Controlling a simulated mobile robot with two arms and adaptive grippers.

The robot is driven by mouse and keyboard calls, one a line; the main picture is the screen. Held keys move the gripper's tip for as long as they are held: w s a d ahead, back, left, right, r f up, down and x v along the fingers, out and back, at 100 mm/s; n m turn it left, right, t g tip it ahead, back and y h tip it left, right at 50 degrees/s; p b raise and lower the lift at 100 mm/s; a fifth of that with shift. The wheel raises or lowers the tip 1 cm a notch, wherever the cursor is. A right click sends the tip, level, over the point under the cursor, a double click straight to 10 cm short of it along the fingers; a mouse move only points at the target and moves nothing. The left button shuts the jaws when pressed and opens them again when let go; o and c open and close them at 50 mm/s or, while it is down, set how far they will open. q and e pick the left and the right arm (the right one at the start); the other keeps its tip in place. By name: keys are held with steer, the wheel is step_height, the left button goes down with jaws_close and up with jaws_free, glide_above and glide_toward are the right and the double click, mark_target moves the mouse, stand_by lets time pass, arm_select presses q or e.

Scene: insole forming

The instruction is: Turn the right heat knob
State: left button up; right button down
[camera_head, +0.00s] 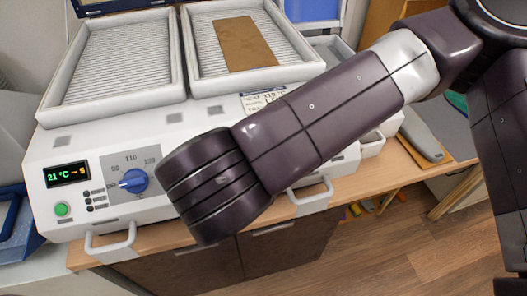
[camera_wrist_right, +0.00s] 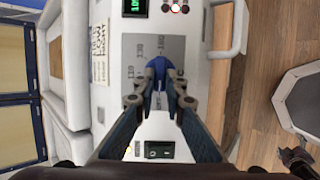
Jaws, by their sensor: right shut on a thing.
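A blue heat knob (camera_wrist_right: 158,67) sits on a grey dial plate (camera_wrist_right: 142,48) with printed numbers in the right wrist view. My right gripper (camera_wrist_right: 160,82) is shut on this knob, one finger on each side. In the head view my right arm covers this knob and the gripper. The left heat knob (camera_head: 133,181) is in plain sight in the head view, beside a display (camera_head: 68,174) reading 21 °C. My left gripper is in neither view.
The white heating machine (camera_head: 80,225) stands on a wooden bench, with two ribbed trays on top. A brown sheet (camera_head: 244,43) lies on the right tray (camera_head: 190,60). Front handles (camera_head: 112,247) stick out. A black rocker switch (camera_wrist_right: 158,150) is near the gripped knob.

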stand_by(0.5)
steer(key=c, duration=2)
jaws_free()
steer(key=shift+s, duration=0.1)
steer(key=v, duration=0.7)
steer(key=shift+s+r, duration=0.1)
steer(key=shift+s, duration=0.1)
